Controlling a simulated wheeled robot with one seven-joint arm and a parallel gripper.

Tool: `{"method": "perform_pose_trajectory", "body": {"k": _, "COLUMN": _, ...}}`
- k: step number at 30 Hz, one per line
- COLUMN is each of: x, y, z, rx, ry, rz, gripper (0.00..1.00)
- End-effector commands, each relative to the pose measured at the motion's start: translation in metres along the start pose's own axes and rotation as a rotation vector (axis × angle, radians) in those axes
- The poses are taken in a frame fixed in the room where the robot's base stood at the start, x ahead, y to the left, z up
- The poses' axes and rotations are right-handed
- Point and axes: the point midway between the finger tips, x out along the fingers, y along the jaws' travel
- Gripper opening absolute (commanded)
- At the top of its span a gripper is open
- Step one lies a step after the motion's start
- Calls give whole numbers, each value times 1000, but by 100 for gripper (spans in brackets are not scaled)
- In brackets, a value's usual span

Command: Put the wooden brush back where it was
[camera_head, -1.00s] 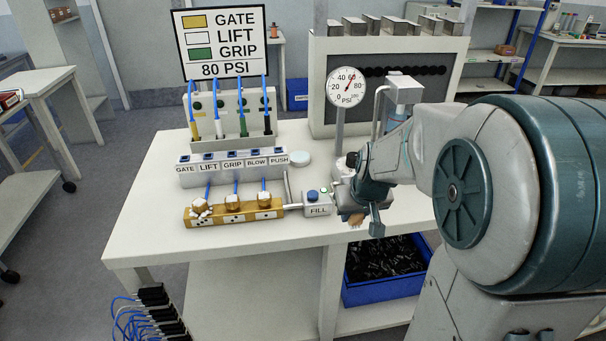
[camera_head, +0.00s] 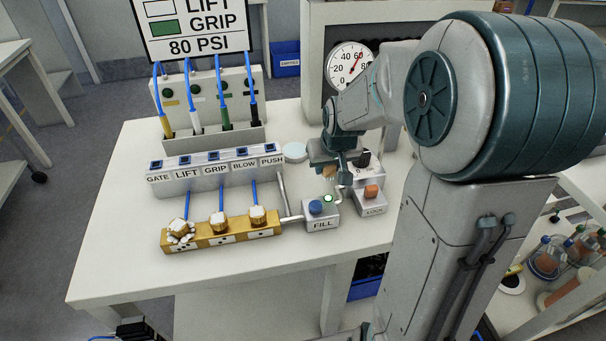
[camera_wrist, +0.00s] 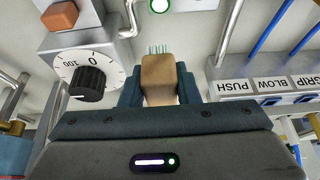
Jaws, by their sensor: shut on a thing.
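The wooden brush (camera_wrist: 160,80) is held between the fingers of my gripper (camera_wrist: 160,92) in the wrist view. Its brown wooden body points away from the palm, with thin greenish bristles at the far end. In the head view my gripper (camera_head: 336,166) is over the table, behind the FILL box and beside the dial box. Only a small brown part of the brush shows there. Whether the brush touches anything below cannot be told.
A dial box (camera_wrist: 78,75) stands close beside my gripper, with an orange-button LOCK box (camera_head: 371,203) in front. The FILL box (camera_head: 321,215), brass manifold (camera_head: 205,240) and labelled switch row (camera_head: 215,176) are to the left. A round white disc (camera_head: 295,152) lies behind. The left tabletop is clear.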

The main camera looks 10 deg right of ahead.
Motion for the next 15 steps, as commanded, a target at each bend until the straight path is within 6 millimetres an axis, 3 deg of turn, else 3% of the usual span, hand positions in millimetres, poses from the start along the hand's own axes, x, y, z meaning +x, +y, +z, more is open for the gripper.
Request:
{"method": "perform_pose_trajectory", "body": {"k": 9, "x": 56, "y": -34, "z": -34, "rx": -6, "ry": -1, "rz": -4, "gripper": 10}}
{"method": "perform_pose_trajectory", "body": {"k": 15, "x": 71, "y": -42, "z": -45, "rx": -2, "ry": 1, "rz": -2, "gripper": 10}}
